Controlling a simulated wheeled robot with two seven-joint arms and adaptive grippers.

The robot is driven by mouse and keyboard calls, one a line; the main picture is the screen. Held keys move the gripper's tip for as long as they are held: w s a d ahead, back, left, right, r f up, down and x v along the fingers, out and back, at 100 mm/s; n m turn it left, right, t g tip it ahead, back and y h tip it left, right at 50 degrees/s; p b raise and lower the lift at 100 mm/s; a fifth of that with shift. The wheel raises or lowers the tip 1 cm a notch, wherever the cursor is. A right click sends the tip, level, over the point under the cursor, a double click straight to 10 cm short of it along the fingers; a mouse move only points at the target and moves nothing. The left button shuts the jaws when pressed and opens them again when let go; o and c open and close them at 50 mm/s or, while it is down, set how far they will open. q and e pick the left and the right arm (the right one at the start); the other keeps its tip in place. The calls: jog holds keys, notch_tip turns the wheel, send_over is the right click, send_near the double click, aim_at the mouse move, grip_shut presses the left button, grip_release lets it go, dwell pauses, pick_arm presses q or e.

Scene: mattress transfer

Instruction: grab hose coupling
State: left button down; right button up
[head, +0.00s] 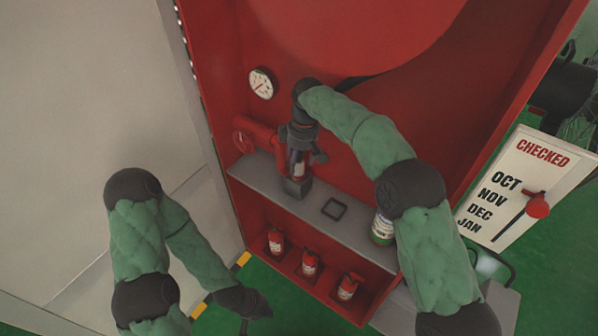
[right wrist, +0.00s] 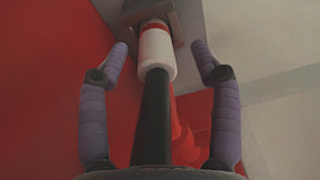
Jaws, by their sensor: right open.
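The hose coupling (right wrist: 157,52) is a white cylinder with a red band in the right wrist view. It runs into a grey square holder (right wrist: 148,12), and a black hose (right wrist: 151,120) extends from it toward my wrist. My right gripper (right wrist: 163,62) is open, with one finger on each side of the coupling and visible gaps to both. In the head view the right gripper (head: 299,160) points down over the grey shelf, and it partly hides the coupling. My left gripper (head: 252,312) is low in the head view, away from the coupling; its opening is unclear.
A can (head: 382,229) stands on the shelf near my right arm. Several red extinguishers (head: 310,263) stand below. A checklist sign (head: 520,185) is at right.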

aim_at(297, 169)
jog(key=f, duration=0.1)
jog(key=f+b, duration=0.1)
jog(key=f, duration=0.1)
jog(key=f+b, duration=0.1)
jog(key=f, duration=0.1)
jog(key=shift+w+a, duration=0.15)
jog(key=shift+w, duration=0.15)
jog(key=shift+r, duration=0.1)
grip_shut()
